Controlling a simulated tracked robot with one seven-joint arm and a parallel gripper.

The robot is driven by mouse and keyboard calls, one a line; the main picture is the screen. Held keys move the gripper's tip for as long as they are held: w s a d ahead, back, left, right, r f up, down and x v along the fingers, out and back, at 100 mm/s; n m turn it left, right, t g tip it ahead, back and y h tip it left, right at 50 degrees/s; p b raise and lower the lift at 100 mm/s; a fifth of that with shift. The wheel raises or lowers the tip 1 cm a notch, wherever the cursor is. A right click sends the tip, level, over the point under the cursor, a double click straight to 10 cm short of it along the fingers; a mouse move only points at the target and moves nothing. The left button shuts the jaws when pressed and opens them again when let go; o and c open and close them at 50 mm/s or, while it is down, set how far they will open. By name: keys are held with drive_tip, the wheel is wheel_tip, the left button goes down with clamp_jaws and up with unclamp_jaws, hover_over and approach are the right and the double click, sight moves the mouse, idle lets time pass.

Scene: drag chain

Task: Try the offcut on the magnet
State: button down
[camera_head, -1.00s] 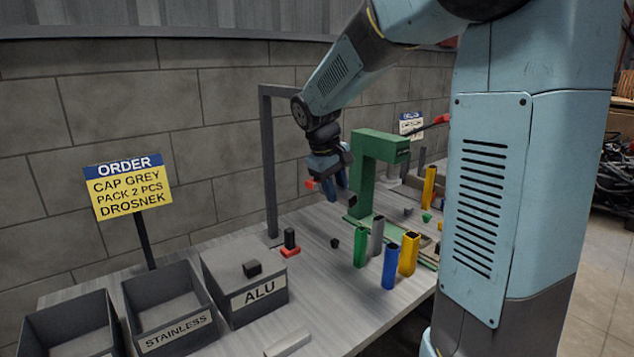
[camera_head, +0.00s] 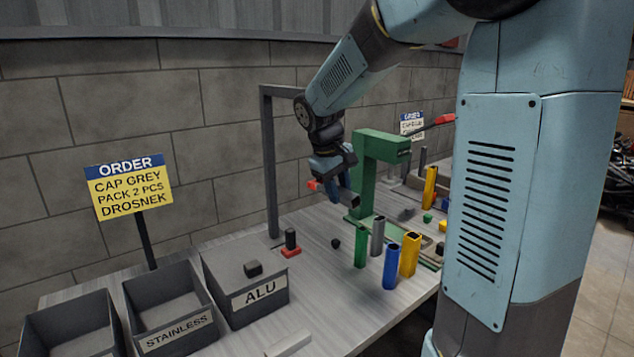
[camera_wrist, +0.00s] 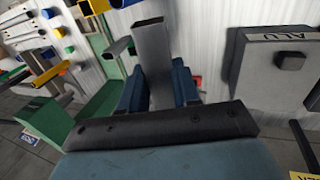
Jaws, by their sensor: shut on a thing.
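My gripper (camera_head: 342,197) hangs above the bench, left of the green frame. In the wrist view it (camera_wrist: 160,88) is shut on a grey square tube piece, likely the offcut (camera_wrist: 152,48), which sticks out beyond the blue fingers. The gripper mostly hides this piece in the head view. A small dark block on a red base (camera_head: 291,251), possibly the magnet, stands on the bench left of and below my gripper, apart from it. A red part (camera_head: 312,185) shows just left of the gripper; I cannot tell what it belongs to.
The green frame (camera_head: 366,170) stands close on the right. Green (camera_head: 361,247), grey (camera_head: 377,238), blue (camera_head: 390,268) and yellow (camera_head: 409,256) tubes stand in front. A grey post (camera_head: 269,165) rises behind. The ALU box (camera_head: 262,292) and STAINLESS bin (camera_head: 180,334) are at left.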

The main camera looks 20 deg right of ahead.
drive_tip(key=shift+s+d+r, duration=0.1)
drive_tip(key=shift+s+d, duration=0.15)
drive_tip(key=shift+s, duration=0.3)
idle(1.1)
